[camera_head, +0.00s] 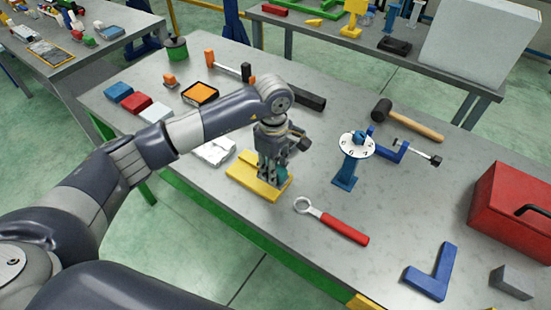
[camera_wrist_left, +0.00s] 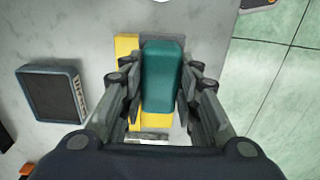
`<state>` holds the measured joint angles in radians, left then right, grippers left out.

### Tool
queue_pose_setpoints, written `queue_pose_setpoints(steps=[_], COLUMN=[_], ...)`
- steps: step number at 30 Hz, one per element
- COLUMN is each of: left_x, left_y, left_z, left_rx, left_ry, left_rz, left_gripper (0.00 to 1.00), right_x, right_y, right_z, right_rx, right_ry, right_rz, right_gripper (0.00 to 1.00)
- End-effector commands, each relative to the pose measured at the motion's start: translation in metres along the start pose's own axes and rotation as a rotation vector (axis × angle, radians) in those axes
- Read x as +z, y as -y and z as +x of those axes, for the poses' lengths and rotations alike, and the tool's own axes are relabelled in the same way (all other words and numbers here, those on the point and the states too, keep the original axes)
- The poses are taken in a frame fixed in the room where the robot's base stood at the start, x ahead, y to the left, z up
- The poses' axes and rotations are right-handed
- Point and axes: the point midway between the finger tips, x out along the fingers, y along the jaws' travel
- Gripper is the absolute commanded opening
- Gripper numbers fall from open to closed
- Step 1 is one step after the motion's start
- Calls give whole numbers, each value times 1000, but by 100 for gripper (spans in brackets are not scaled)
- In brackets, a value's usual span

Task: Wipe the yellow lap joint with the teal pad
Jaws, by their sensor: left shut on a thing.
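The yellow lap joint (camera_head: 250,183) lies on the grey workbench near its front edge, below my left gripper. It also shows in the left wrist view (camera_wrist_left: 124,47), partly hidden by the pad and the fingers. My left gripper (camera_head: 272,180) points down over the joint and is shut on the teal pad (camera_wrist_left: 162,77). In the head view only a small part of the teal pad (camera_head: 282,173) shows beside the fingers. The pad is at or just above the joint; I cannot tell whether they touch. My right gripper is not in view.
A red-handled ring wrench (camera_head: 335,225) lies right of the joint. A blue stand with a white dial (camera_head: 355,147) stands behind it. White cloths (camera_head: 215,150) lie to the left. A black-framed orange pad (camera_head: 200,94), a mallet (camera_head: 405,119) and a red toolbox (camera_head: 514,205) are further off.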

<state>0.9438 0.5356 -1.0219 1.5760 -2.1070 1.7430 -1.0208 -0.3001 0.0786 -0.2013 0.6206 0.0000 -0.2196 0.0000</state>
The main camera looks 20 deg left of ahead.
Motion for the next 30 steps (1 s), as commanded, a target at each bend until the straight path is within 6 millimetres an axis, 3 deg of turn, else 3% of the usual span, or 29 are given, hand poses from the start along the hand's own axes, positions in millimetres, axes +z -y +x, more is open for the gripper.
queue_pose_setpoints(steps=[10,30], left_x=[-4,-4], left_y=[-2,3], left_z=[-30,-24], left_rx=[3,0], left_ry=[0,0], left_rz=[-7,20], left_gripper=[4,4], right_x=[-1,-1], right_y=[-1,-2], right_z=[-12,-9], right_rx=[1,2], right_ry=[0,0], right_rz=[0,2], right_gripper=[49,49])
